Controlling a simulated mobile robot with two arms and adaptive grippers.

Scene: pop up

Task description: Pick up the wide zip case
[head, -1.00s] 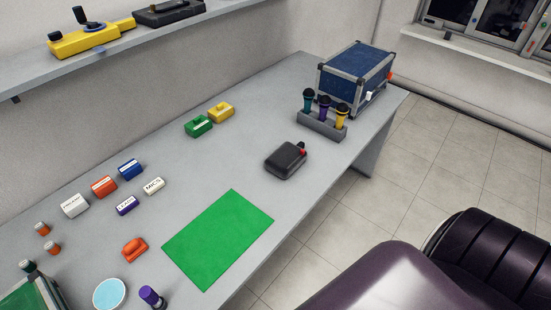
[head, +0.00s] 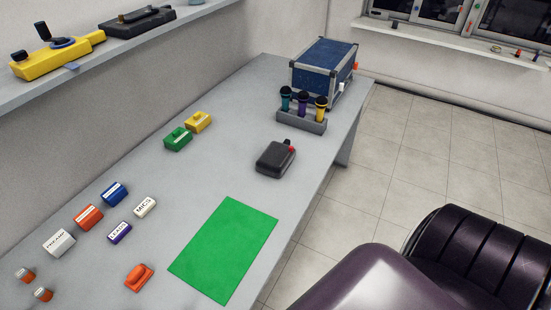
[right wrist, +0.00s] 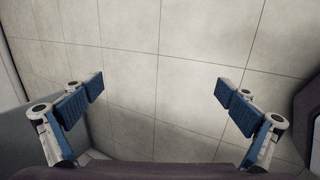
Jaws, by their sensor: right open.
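A dark grey case with rounded corners and a red spot at its right end (head: 275,158) lies flat on the grey table, behind the green mat. It looks like the zip case; no zip can be made out at this size. My right gripper (right wrist: 162,92) shows in the right wrist view, its blue-padded fingers wide apart with nothing between them. Below it is tiled floor, and the case is not in that view. Neither gripper's fingers show in the head view. My left gripper is out of sight.
A green mat (head: 224,250) lies in front of the case. A stand with three microphones (head: 302,121) and a blue flight case (head: 323,68) stand behind it. Small labelled blocks (head: 88,217) lie at the left. The table (head: 222,170) is bare around the case.

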